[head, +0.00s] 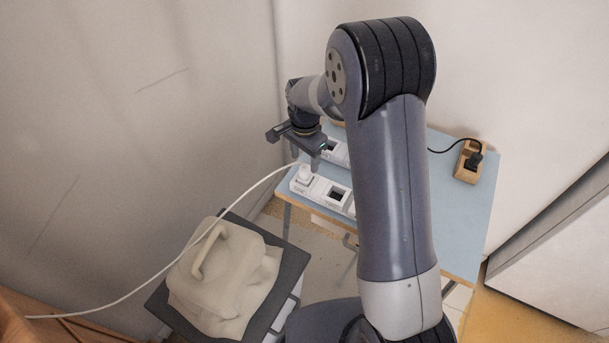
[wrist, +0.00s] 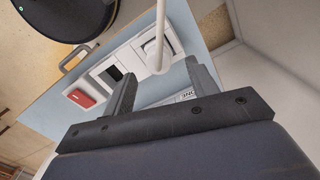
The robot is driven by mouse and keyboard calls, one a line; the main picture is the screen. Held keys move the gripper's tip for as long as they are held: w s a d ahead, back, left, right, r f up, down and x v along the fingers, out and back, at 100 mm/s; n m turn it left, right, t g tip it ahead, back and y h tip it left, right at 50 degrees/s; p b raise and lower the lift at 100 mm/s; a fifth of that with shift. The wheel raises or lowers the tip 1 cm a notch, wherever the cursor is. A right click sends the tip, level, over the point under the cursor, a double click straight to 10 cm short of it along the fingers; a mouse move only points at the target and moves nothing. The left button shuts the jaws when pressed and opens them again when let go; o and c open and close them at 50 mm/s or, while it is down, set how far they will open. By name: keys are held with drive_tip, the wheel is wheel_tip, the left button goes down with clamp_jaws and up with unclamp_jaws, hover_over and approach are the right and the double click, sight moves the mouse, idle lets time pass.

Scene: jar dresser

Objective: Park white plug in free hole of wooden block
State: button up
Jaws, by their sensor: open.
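The white plug (head: 304,173) stands in the end socket of the white socket strip (head: 319,189) at the front left of the blue table, its cable running off left. In the wrist view the plug (wrist: 158,63) shows beyond and between my fingertips. My gripper (head: 315,158) is open and empty, just above and behind the plug; I cannot tell the exact gap. The wooden block (head: 463,174) lies at the table's back right. A black plug (head: 475,159) with a black cable sits in it; its free hole is not clear at this size.
A second white socket strip (head: 335,150) lies behind the first, partly hidden by my arm. A red switch (wrist: 80,97) shows on the near strip. The blue tabletop (head: 445,215) is clear before the block.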

sight(304, 168)
drive_tip(key=shift+s+f+p, duration=0.15)
drive_tip(key=shift+f+p, duration=0.55)
drive_tip(key=shift+f, duration=1.85)
drive_tip(key=c, duration=1.1)
